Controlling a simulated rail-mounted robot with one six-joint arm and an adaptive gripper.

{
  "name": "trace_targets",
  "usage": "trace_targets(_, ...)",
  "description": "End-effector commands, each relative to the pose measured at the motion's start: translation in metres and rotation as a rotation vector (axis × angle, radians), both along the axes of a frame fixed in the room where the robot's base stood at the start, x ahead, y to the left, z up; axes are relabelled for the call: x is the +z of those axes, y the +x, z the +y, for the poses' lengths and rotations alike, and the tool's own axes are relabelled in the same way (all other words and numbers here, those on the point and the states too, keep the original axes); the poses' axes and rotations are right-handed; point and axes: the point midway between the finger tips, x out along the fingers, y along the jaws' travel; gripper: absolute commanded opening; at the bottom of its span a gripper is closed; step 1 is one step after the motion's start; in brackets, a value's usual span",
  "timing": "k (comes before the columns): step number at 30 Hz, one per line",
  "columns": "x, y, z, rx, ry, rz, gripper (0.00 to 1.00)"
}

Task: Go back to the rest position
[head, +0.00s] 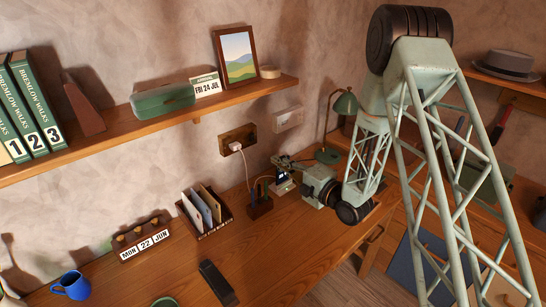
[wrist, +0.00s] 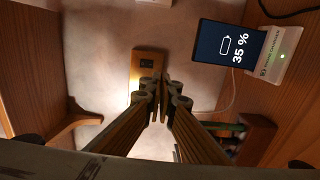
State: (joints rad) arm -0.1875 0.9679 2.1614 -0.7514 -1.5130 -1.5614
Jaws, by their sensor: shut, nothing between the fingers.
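My gripper (head: 281,162) is above the wooden desk (head: 296,253), near the wall at the back. In the wrist view its two fingers (wrist: 161,84) are together with nothing between them. A phone (wrist: 228,45) showing 35 % stands on a white charger (wrist: 282,57) with a green light, to the right of the fingers. In the head view the phone and charger (head: 284,186) are small and partly hidden close to my gripper.
A dark pen holder (head: 260,206), a letter rack (head: 206,212) and a date block (head: 145,240) stand on the desk. A green lamp (head: 345,104) stands behind my arm. A shelf (head: 205,109) runs above. A wall socket (head: 237,138) holds a white plug.

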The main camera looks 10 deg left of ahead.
Motion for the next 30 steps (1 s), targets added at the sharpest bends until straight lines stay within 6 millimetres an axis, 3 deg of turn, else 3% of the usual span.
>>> trace_targets(19, 0.001, -0.003, -0.006, -0.003, -0.002, 0.002, 0.0)
trace_targets(30, 0.023, 0.01, -0.022, -0.052, -0.033, 0.066, 0.0)
